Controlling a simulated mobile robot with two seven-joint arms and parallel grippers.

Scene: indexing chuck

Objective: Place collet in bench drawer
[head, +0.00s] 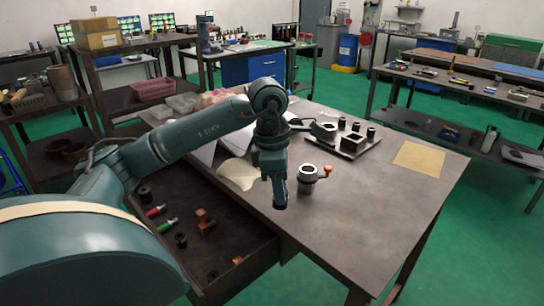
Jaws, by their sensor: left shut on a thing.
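My left gripper (279,190) points straight down, just left of the chuck, by the table's front edge. It is shut on a small dark piece that looks like the collet (280,204); the fingers hide most of it. The bench drawer (262,252) stands open below and left of the gripper. In it lie dark rings, a red-handled and a green-handled tool, and orange-brown blocks. The indexing chuck (307,175), a grey cylinder with an orange-knobbed lever, stands upright on the table. My right gripper is out of view.
A dark rack (352,145) with several black cylinders stands at the back of the table (375,215). A tan sheet (418,159) lies at the right. White papers lie behind my arm. The table's front right is clear. My left arm hides part of the drawer.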

